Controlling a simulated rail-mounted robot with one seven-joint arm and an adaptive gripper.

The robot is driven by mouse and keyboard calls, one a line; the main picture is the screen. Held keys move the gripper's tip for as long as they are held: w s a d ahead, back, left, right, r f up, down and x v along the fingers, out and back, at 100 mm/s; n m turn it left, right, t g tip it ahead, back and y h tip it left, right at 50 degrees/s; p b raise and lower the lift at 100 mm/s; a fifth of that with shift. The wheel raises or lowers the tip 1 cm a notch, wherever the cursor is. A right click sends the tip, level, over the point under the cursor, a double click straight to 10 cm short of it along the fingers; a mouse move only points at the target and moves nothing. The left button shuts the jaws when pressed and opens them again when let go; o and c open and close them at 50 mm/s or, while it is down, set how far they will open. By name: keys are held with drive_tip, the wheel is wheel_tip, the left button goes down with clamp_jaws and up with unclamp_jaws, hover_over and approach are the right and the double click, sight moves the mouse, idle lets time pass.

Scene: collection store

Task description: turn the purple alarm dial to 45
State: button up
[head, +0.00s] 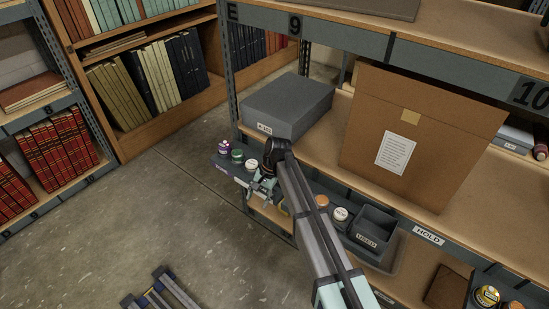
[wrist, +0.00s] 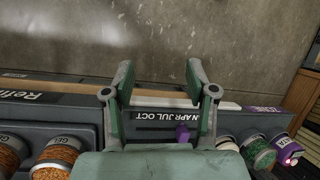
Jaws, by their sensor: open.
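My gripper (wrist: 160,84) is open in the wrist view, with nothing between its fingers. It hangs over the front of a grey shelf unit, and it also shows in the head view (head: 262,190). A small purple block (wrist: 183,132) sits beside a strip of month names, nearer the right finger. A round purple item with a pale top and a small red spot (wrist: 286,150) stands at the far right, apart from the gripper; it also shows in the head view (head: 223,145). I cannot tell which purple part is the dial, and no 45 mark is readable.
Green (wrist: 260,153) and white round items stand between my gripper and the purple round one. Jars marked GEL (wrist: 55,155) stand at left. Open floor (head: 150,210) lies in front.

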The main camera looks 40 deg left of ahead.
drive_tip(key=w+a+r+m+t+h+p, duration=0.1)
drive_tip(key=w+a+r+m+t, duration=0.15)
drive_tip(key=w+r, duration=0.6)
drive_tip(key=w+a+r+m+t+h, duration=0.1)
drive_tip(key=w+a+r+m+t, duration=0.2)
drive_tip(key=w+r, duration=0.6)
drive_tip(key=shift+n+g, duration=0.25)
drive_tip(key=shift+g, duration=0.4)
drive_tip(key=f, duration=0.5)
drive_tip(key=a+f+p, duration=0.1)
drive_tip(key=f, duration=0.5)
drive_tip(key=f+p, duration=0.1)
drive_tip(key=f, duration=0.4)
drive_tip(key=shift+s+a+f, duration=0.2)
drive_tip(key=shift+s, duration=0.15)
clamp_jaws()
